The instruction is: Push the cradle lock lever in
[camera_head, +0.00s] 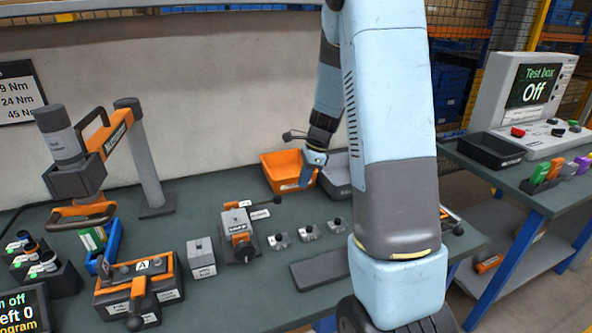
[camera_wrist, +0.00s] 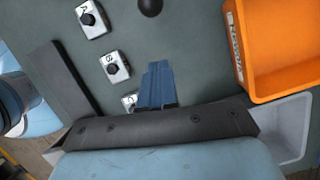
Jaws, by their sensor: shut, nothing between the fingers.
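An orange and grey fixture marked A (camera_head: 140,283), with dark knobbed handles, stands at the front left of the bench. A smaller grey and orange unit (camera_head: 238,232) stands right of it, with a rod ending in a black ball (camera_head: 275,200). I cannot tell which of these is the cradle or which part is its lock lever. In the wrist view a black ball (camera_wrist: 150,6) shows at the top edge. My gripper (camera_head: 312,162) is by the orange bin, well apart from both fixtures. Its blue fingers (camera_wrist: 156,68) are shut and empty.
An orange bin (camera_head: 281,171) and a grey bin (camera_head: 334,168) stand at the back. Several small knobbed blocks (camera_head: 309,231) and a dark flat plate (camera_head: 318,272) are on the bench. A tool on a post (camera_head: 150,155) stands at left. My arm hides part of the right side.

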